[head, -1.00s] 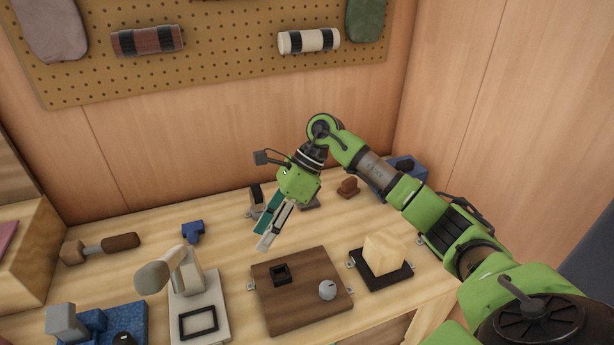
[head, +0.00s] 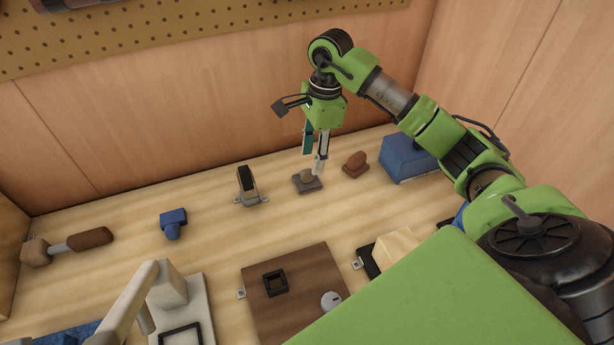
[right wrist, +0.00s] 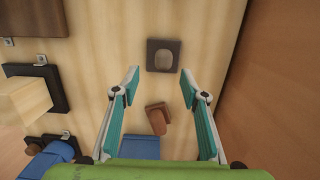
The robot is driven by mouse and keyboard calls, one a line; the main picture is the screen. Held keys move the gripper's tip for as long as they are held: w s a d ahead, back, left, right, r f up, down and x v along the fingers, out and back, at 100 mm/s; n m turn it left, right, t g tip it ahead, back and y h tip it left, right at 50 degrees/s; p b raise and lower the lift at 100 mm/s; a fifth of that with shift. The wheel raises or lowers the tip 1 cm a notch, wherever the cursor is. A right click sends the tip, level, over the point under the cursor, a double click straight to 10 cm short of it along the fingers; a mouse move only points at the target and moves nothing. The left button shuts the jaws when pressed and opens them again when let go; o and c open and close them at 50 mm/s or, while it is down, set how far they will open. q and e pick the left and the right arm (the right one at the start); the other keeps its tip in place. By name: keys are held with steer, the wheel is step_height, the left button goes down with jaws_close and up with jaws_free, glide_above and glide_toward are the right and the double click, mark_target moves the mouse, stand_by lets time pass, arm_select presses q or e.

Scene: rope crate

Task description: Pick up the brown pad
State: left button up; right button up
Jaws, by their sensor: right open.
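The brown pad (head: 356,163) is a small reddish-brown block with a raised part, lying near the back wall; it also shows in the right wrist view (right wrist: 157,118), low between my fingers. My right gripper (head: 314,160) points down, open and empty, left of the pad in the head view and above the bench. In the right wrist view its fingertips (right wrist: 160,78) are spread, with a grey-brown square base (right wrist: 163,42) bearing a rounded tan top just beyond them. That base also shows in the head view (head: 310,187). My left gripper is not in view.
A blue box (head: 408,157) stands right of the pad. A dark upright holder (head: 247,186) and a blue piece (head: 173,222) stand to the left. A brown board (head: 300,268) with a knob lies in front. Bare bench lies between these things.

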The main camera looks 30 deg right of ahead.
mark_target(307, 171)
steer(key=shift+w+f, duration=0.1)
steer(key=shift+f, duration=0.6)
steer(key=shift+a+f, duration=0.2)
steer(key=shift+f, duration=0.15)
steer(key=f, duration=0.1)
steer(key=f+p, duration=0.1)
steer(key=f, duration=0.2)
steer(key=shift+w+a+p, duration=0.3)
steer(key=shift+a, duration=0.05)
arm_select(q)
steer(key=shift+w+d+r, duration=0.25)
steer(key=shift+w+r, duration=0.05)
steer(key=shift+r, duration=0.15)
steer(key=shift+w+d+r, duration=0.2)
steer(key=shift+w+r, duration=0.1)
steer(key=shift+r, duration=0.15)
arm_select(e)
steer(key=shift+f, duration=0.15)
steer(key=shift+c, duration=0.3)
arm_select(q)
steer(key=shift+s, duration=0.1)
arm_select(e)
jaws_close()
